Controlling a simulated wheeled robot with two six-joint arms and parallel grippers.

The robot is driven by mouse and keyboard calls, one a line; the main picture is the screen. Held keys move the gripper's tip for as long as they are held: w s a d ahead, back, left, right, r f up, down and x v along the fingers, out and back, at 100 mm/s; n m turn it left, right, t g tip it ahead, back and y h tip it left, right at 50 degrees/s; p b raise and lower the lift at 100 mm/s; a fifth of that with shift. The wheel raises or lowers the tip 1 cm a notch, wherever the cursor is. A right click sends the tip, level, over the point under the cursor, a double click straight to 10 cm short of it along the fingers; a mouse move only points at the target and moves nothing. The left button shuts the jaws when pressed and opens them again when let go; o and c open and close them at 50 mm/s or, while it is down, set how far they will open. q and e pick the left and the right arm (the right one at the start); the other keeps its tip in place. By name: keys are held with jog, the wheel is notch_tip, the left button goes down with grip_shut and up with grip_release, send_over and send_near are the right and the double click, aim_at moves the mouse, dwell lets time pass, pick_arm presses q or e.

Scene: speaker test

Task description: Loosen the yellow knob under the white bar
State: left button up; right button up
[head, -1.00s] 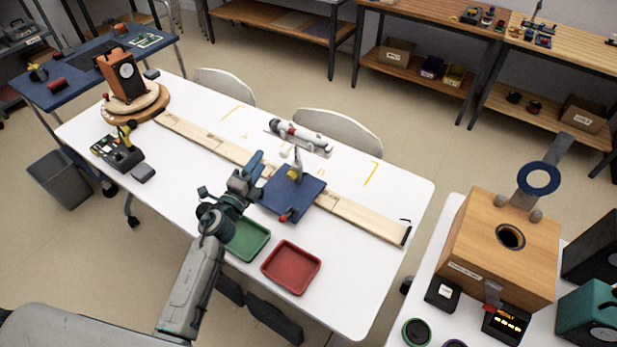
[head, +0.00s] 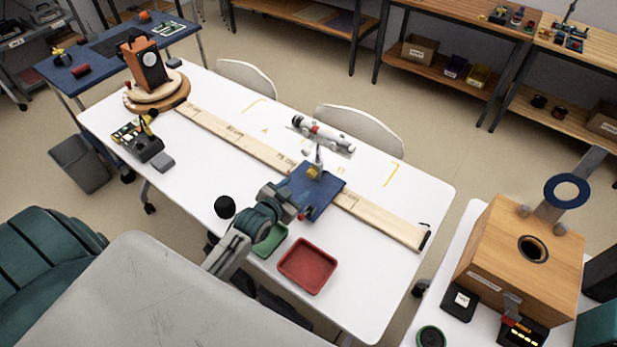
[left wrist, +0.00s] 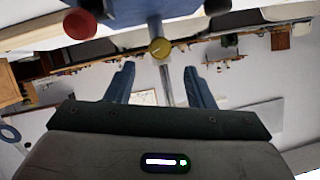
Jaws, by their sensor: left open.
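The yellow knob (head: 313,172) sits low on a stand on the blue base plate (head: 326,198), below the white bar (head: 322,135). My left gripper (head: 296,190) is at the front left edge of the plate, close to the knob. In the left wrist view, the open, empty jaws (left wrist: 160,70) point at the yellow knob (left wrist: 160,48). It shows between and beyond the fingertips, with a grey post by it. I see no contact. A red knob (left wrist: 79,22) lies to the left there; in the head view it is near the gripper. The right gripper is not seen.
A long wooden rail (head: 240,142) runs across the white table under the plate. A red tray (head: 307,266) and a partly hidden green tray (head: 271,241) lie in front. A wooden box (head: 522,258) stands on the right table. Bare table lies right of the red tray.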

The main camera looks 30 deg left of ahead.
aim_at(309, 176)
pick_arm(q)
jog(key=p+x, duration=0.1)
jog(key=x, duration=0.6)
jog(key=shift+w+f, duration=0.1)
jog(key=shift+w, duration=0.25)
jog(key=c, duration=1)
